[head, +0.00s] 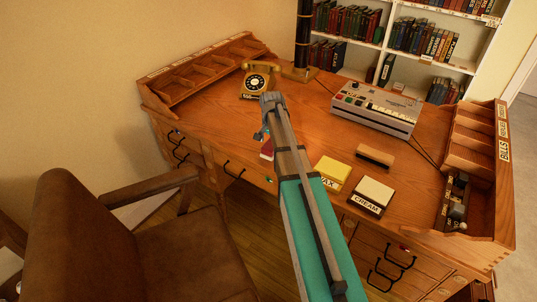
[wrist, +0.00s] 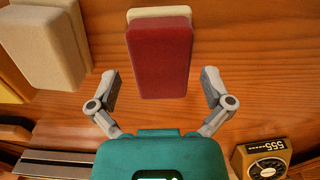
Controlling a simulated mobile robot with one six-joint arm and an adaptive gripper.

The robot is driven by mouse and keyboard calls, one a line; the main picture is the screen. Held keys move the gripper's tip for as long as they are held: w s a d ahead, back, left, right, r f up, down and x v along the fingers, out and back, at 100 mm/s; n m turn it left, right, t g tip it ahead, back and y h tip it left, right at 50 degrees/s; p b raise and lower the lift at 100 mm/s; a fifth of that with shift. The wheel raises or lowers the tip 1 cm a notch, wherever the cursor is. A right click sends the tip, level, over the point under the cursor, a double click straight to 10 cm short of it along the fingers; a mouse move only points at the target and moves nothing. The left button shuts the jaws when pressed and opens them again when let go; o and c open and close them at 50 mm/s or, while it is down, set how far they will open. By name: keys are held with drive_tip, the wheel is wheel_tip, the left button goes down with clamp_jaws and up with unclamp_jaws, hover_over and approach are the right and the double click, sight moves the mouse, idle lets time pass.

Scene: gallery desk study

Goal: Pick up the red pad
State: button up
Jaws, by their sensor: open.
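The red pad (wrist: 160,58) lies on the wooden desk, with a pale cream layer showing along its far edge in the wrist view. In the head view, only a small part of the red pad (head: 266,149) shows beside my arm, near the desk's front edge. My gripper (wrist: 160,78) is open and empty. In the wrist view its two fingers stand on either side of the pad's near end, with a gap on both sides. In the head view my gripper (head: 260,135) is over the desk by the pad, largely hidden by my arm.
The yellow WAX block (head: 331,172) and the CREAM block (head: 372,194) sit right of my arm. A brown-topped block (head: 375,156) lies behind them. A yellow telephone (head: 258,80), a grey machine (head: 374,108) and a dark column (head: 303,40) stand farther back. A brown chair (head: 180,255) stands in front.

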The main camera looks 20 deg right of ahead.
drive_tip(key=shift+f+b, duration=0.35)
drive_tip(key=shift+f, duration=0.3)
drive_tip(key=c, duration=1)
